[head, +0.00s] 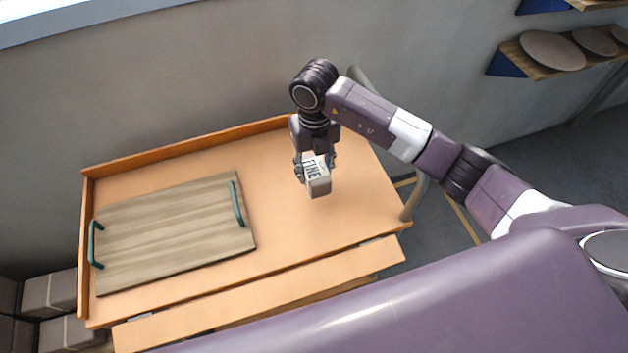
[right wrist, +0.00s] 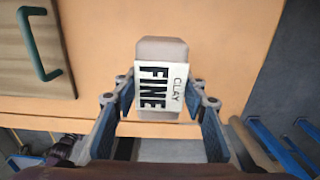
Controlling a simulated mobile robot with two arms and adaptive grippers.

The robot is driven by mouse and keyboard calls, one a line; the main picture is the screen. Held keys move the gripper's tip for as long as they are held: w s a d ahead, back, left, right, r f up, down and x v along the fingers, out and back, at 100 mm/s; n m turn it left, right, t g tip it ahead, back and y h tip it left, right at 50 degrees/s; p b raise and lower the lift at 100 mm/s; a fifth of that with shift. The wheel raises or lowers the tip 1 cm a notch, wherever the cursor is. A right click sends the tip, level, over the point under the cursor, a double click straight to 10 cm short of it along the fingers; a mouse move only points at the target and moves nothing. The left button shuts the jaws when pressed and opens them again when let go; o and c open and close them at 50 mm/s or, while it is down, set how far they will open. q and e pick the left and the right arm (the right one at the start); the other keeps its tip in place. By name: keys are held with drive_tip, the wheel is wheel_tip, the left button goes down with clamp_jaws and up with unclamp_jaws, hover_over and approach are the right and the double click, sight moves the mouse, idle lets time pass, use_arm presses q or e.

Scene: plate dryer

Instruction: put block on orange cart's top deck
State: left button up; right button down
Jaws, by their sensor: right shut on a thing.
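A grey block (head: 318,186) with a white label reading "FINE" and "CLAY" is held in my right gripper (head: 316,166). In the right wrist view the block (right wrist: 162,52) sits between the two fingers of the gripper (right wrist: 160,105), which are shut on it. The orange cart's top deck (head: 285,235) lies under the gripper, and the block is over its right part. I cannot tell whether the block touches the deck. My left gripper is not in view.
A wooden tray (head: 170,235) with two green handles covers the deck's left part. A raised rim (head: 190,145) runs along the back. Shelves with plates (head: 552,50) hang at the upper right. Grey boxes (head: 50,292) stand at the lower left. The deck around the block is clear.

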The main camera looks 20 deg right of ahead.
wheel_tip(320, 180, down, 2)
drive_tip(key=shift+f, duration=0.25)
wheel_tip(320, 180, down, 3)
drive_tip(key=shift+f+p, duration=0.15)
drive_tip(key=shift+p, duration=0.25)
drive_tip(key=shift+w+f, duration=0.1)
drive_tip(key=shift+f, duration=0.25)
drive_tip(key=shift+f, duration=0.1)
drive_tip(key=c, duration=1.2)
unclamp_jaws()
